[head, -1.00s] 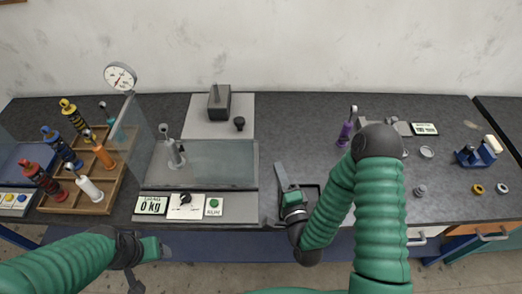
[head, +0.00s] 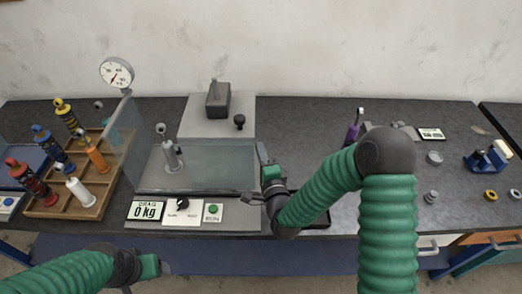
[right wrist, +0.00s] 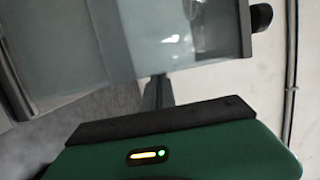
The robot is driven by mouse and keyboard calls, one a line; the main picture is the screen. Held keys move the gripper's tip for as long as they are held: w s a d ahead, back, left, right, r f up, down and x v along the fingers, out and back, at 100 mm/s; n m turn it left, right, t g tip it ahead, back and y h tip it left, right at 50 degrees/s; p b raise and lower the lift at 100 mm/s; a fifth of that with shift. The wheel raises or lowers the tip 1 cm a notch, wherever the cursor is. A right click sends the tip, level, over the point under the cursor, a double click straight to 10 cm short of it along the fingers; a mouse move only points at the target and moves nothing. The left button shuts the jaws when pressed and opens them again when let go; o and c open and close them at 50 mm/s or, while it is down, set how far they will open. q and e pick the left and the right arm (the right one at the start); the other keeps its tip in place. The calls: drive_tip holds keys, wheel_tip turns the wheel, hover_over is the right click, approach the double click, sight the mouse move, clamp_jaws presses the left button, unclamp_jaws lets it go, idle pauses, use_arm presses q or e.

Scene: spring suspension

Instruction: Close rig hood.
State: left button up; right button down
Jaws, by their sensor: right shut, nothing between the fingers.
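The rig hood (head: 215,178) is a see-through panel with a dark lower edge, across the front of the rig behind the controls. In the right wrist view, its clear pane and dark frame (right wrist: 195,68) fill the upper part. I cannot tell how far the hood is closed. My right gripper (head: 261,150) is shut and empty at the hood's right end. Its fingers (right wrist: 157,92) appear near the frame in the right wrist view; contact is unclear. My left gripper (head: 166,268) is low in front of the bench, away from the hood; its finger gap is unclear.
A grey shock eye mount (head: 171,155) stands behind the pane. A dial gauge (head: 116,73) rises at the rig's left. A wooden tray (head: 70,205) holds several coloured shocks. A drag display (head: 146,210) reads 0 kg. The bench right of my right arm holds small parts.

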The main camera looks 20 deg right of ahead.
drive_tip(key=w+a+b, duration=0.1)
drive_tip(key=a, duration=0.5)
drive_tip(key=w+a+b, duration=0.2)
drive_tip(key=a, duration=0.4)
drive_tip(key=w+a+b, duration=0.2)
drive_tip(key=a, duration=0.4)
drive_tip(key=shift+w+f, duration=0.15)
drive_tip(key=shift+f, duration=0.05)
drive_tip(key=shift+w+a+r+b, duration=0.15)
drive_tip(key=shift+a+b, duration=0.15)
drive_tip(key=shift+a, duration=0.25)
use_arm(q)
drive_tip(key=f, duration=0.2)
drive_tip(key=d+f, duration=0.1)
drive_tip(key=f, duration=0.2)
drive_tip(key=shift+s+d+f, duration=0.1)
drive_tip(key=shift+f, duration=0.05)
use_arm(e)
drive_tip(key=shift+d, duration=0.1)
drive_tip(key=shift+r, duration=0.1)
